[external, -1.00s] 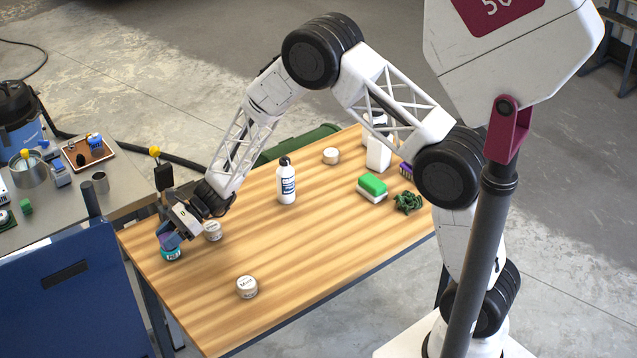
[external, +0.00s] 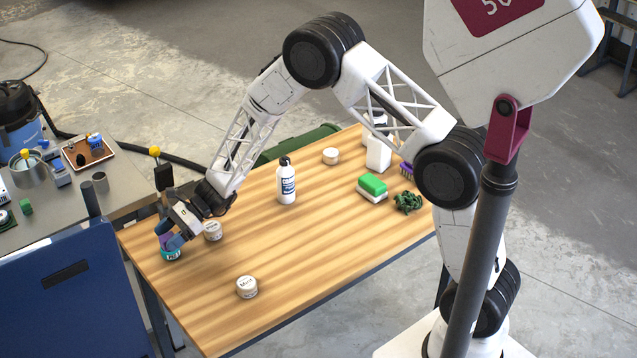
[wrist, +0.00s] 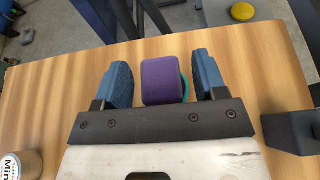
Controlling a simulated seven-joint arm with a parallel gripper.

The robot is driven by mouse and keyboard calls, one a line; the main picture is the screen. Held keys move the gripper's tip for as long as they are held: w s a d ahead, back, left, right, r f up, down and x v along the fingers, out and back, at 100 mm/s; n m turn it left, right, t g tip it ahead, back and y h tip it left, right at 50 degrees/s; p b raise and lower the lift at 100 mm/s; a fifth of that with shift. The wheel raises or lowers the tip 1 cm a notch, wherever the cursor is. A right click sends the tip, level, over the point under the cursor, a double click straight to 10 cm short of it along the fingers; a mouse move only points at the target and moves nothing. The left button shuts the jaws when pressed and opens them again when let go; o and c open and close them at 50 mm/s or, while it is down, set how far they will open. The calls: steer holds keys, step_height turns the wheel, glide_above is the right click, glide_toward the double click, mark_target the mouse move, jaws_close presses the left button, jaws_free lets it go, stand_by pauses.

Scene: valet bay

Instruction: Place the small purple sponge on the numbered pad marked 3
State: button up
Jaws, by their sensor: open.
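The small purple sponge (wrist: 163,80) is between my gripper's two blue fingers in the wrist view, with a gap on each side. In the external view the sponge (external: 165,239) appears on top of a teal, round, labelled object (external: 172,255) near the table's left corner. A teal edge (wrist: 185,85) shows beside the sponge in the wrist view. My gripper (external: 172,238) is open around the sponge, low over that corner; it also shows in the wrist view (wrist: 164,82). I cannot make out a pad marked 3; the teal object's label is too small to read.
A round pale tin (external: 213,231) stands close to my gripper, and another (external: 247,287) is nearer the front. A white bottle (external: 287,183), a green-and-white sponge (external: 372,187) and a dark green tangle (external: 408,202) are farther right. The table's middle is clear.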

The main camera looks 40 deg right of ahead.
steer(key=v, duration=1.1)
steer(key=shift+d, duration=0.35)
steer(key=shift+r, duration=0.1)
stand_by(0.4)
steer(key=shift+s+d+r, duration=0.1)
steer(key=shift+r, duration=0.15)
steer(key=s+d+r+n+g+h, duration=0.1)
steer(key=s+d+r+n+h, duration=0.3)
steer(key=s+d+r, duration=0.45)
steer(key=s+d+r+n+h, duration=0.2)
steer(key=s+d+r+n, duration=0.4)
steer(key=s+r, duration=0.5)
steer(key=s+d+r+n+t+h, duration=0.1)
steer(key=s+d+r+n+h, duration=0.2)
steer(key=s+d, duration=0.5)
steer(key=s+d+r+n+t+h, duration=0.2)
steer(key=s+d+r+n+h, duration=0.2)
steer(key=s+d, duration=0.4)
steer(key=s+r, duration=0.1)
steer(key=s, duration=0.5)
steer(key=shift+s+d+n+t+h, duration=0.3)
steer(key=shift+s+n, duration=0.1)
